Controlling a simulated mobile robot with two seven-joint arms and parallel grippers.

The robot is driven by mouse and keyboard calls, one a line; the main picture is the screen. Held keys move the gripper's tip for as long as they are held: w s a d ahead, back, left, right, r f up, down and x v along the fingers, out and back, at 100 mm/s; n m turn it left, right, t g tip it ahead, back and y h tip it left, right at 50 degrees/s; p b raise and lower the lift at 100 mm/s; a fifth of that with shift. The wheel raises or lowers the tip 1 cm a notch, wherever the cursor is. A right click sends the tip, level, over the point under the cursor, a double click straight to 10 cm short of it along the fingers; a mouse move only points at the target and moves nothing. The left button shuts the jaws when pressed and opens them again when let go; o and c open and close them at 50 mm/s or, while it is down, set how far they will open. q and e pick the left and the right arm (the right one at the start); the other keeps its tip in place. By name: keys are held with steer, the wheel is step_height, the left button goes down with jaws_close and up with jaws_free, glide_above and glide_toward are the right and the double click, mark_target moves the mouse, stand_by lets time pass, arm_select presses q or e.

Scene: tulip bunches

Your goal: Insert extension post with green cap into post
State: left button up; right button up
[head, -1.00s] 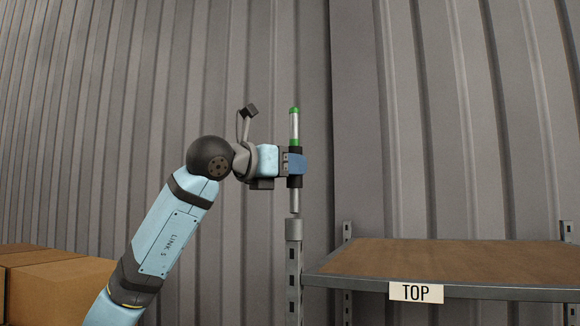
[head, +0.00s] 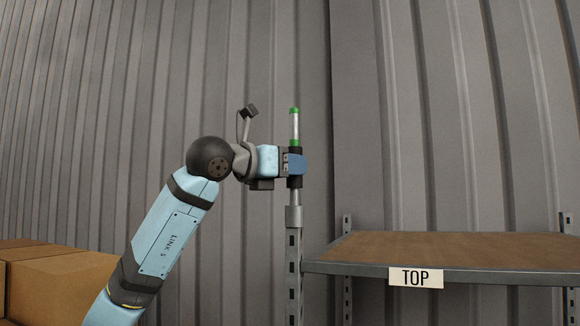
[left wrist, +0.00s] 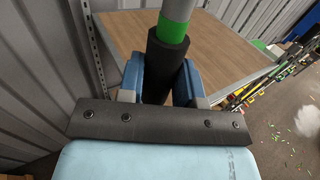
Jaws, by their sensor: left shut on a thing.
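The extension post (head: 295,127) is a light grey rod with a green cap on top and a second green band lower down. My left gripper (head: 296,164) is shut on its black sleeve and holds it upright. In the left wrist view the gripper (left wrist: 164,82) has its blue fingers on both sides of the black sleeve (left wrist: 168,55), below the green band. The post (head: 294,255) is a slotted grey upright with a collar at its top, at the shelf's left corner. The extension's lower end meets the collar; how deep it sits inside is hidden. My right gripper is not in view.
A brown shelf (head: 450,247) with a metal edge and a "TOP" label (head: 416,277) lies right of the post. Cardboard boxes (head: 60,285) stand at lower left. A corrugated grey wall (head: 440,120) is behind. Loose coloured items (left wrist: 262,92) show right of the shelf in the wrist view.

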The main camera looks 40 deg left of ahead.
arm_select(q)
steer(key=shift+f+b, duration=0.8)
steer(key=shift+f, duration=0.2)
steer(key=o, duration=1.1)
steer(key=shift+c, duration=0.2)
steer(key=shift+r, duration=0.1)
steer(key=shift+r+p, duration=1.9)
steer(key=shift+r, duration=0.55)
steer(key=shift+f, duration=0.1)
